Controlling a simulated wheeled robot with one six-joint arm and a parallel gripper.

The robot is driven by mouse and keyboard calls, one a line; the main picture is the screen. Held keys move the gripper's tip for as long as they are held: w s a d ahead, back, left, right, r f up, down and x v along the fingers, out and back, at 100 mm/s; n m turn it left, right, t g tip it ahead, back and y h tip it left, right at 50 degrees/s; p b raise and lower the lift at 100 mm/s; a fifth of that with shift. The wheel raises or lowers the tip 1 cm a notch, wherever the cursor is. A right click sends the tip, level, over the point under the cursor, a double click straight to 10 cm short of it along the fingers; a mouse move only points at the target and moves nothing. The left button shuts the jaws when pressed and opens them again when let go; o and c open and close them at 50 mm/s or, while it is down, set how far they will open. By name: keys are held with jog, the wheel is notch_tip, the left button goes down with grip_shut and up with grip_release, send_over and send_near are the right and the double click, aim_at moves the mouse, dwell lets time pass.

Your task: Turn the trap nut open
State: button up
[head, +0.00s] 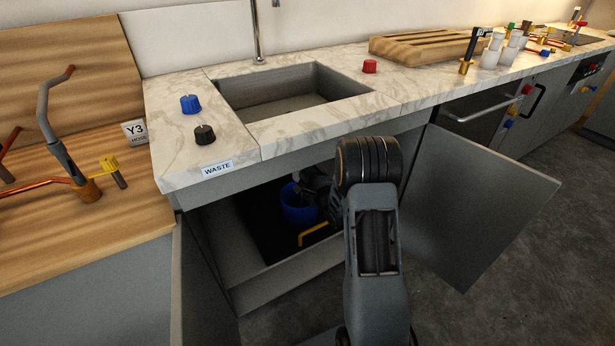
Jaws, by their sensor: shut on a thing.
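My arm reaches into the open cabinet under the sink. My gripper (314,187) is in the dark space there, small and partly hidden by my own arm. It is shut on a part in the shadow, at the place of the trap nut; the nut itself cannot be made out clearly. A blue round part (297,206) is just below and left of my gripper. I cannot tell whether they touch. A yellow bent handle or pipe (316,233) lies lower, near the cabinet's front edge.
The cabinet's right door (480,205) stands wide open beside my arm, and its left door (195,285) is open too. The marble counter (300,133) with the sink (290,92) is above. Blue (190,104), black (205,135) and red (369,66) knobs stand on it.

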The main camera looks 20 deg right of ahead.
dwell(0.3)
jog(key=o, duration=0.9)
jog(key=s, duration=0.4)
jog(key=s+d+p, duration=0.1)
jog(key=s, duration=0.4)
jog(key=s+p, duration=0.1)
jog(key=s, duration=0.3)
jog(key=shift+s+d, duration=0.3)
jog(key=shift+s, duration=0.1)
